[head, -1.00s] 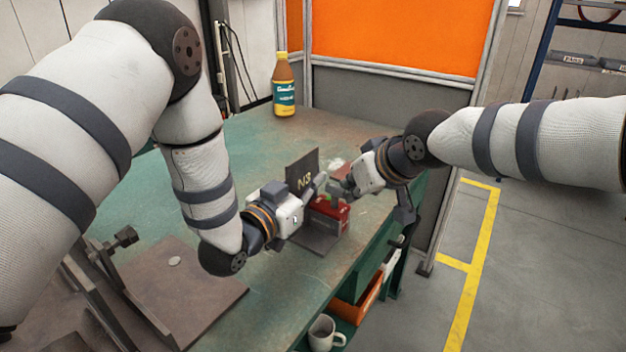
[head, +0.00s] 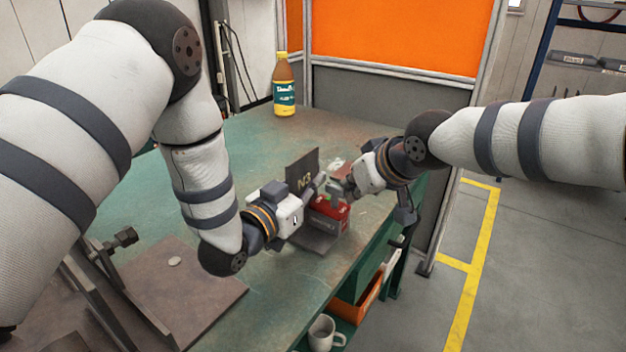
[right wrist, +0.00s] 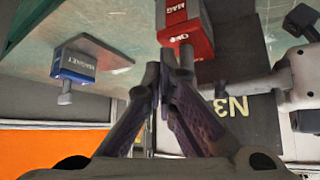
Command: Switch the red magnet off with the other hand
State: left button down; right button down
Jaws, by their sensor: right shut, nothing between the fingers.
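The red magnet (head: 330,211) sits on a flat plate on the green bench, beside an upright dark plate marked N3 (head: 302,170). In the right wrist view the red magnet (right wrist: 188,28) is at top centre, with its grey knob (right wrist: 186,55) just above my fingertips. My right gripper (right wrist: 166,68) is shut and empty, its tips close beside the knob; contact is unclear. It also shows in the head view (head: 338,190). My left gripper (head: 318,184) reaches in by the N3 plate and the magnet; its grip is hidden.
A blue magnet (right wrist: 76,66) with a knob shows at left in the right wrist view. A bottle (head: 284,86) stands at the back of the bench. A brown plate (head: 185,280) lies front left. A mug (head: 322,332) and an orange bin (head: 358,300) are below the bench edge.

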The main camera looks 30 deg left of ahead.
pick_arm(q)
jog(key=shift+f, duration=0.15)
pick_arm(e)
jog(key=shift+s+d, duration=0.2)
jog(key=shift+s, duration=0.4)
dwell(0.4)
jog(key=shift+s+a, duration=0.15)
jog(key=shift+s, duration=0.5)
dwell(1.4)
pick_arm(q)
jog(key=shift+s, duration=0.1)
pick_arm(e)
notch_tip(320, 180, up, 7)
jog(key=shift+d, duration=0.45)
dwell(0.3)
jog(key=shift+w, duration=0.1)
dwell(0.5)
jog(key=v, duration=1.2)
